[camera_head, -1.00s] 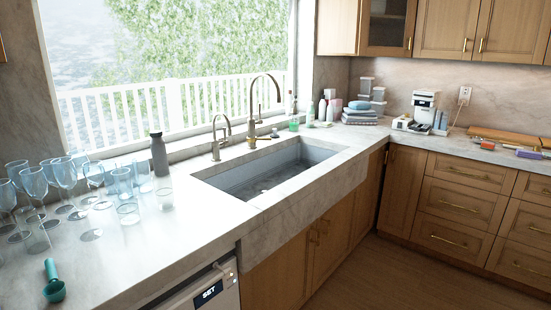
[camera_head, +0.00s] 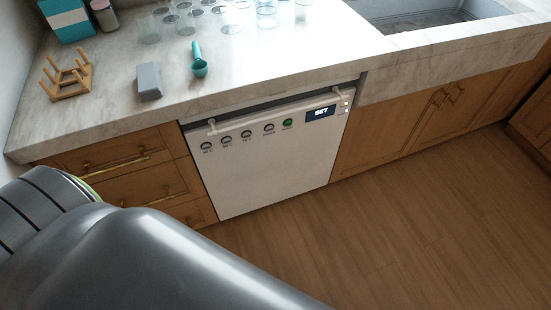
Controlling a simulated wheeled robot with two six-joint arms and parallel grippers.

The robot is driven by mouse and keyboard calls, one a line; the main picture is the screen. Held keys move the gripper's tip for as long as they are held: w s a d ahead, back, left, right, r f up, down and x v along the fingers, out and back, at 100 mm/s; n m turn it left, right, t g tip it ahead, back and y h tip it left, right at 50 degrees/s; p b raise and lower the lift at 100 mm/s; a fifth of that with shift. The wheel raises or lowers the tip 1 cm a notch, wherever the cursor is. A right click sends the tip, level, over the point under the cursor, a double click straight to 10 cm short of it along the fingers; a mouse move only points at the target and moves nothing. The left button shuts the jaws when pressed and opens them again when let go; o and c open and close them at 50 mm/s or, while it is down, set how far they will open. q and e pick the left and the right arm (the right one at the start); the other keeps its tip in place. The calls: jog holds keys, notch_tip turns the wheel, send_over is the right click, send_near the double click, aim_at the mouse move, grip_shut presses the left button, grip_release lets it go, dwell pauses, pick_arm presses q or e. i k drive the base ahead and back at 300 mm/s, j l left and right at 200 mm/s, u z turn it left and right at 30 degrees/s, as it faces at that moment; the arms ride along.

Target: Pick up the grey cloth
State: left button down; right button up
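A small grey block-shaped thing (camera_head: 149,82) lies on the counter near its front edge, left of the teal scoop. It may be the folded grey cloth, but I cannot tell its material. Nothing touches it. A large grey link of my own arm fills the lower left of the view, in front of the drawers. Neither of my grippers is in view.
A teal scoop (camera_head: 199,62), a wooden peg rack (camera_head: 68,76), a teal-and-white box (camera_head: 68,20) and several glasses (camera_head: 228,18) stand on the marble counter (camera_head: 115,75). A white dishwasher (camera_head: 265,165) is below. The wooden floor (camera_head: 400,220) at right is clear.

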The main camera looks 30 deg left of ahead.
aim_at(149, 88)
jog(key=u, duration=1.75)
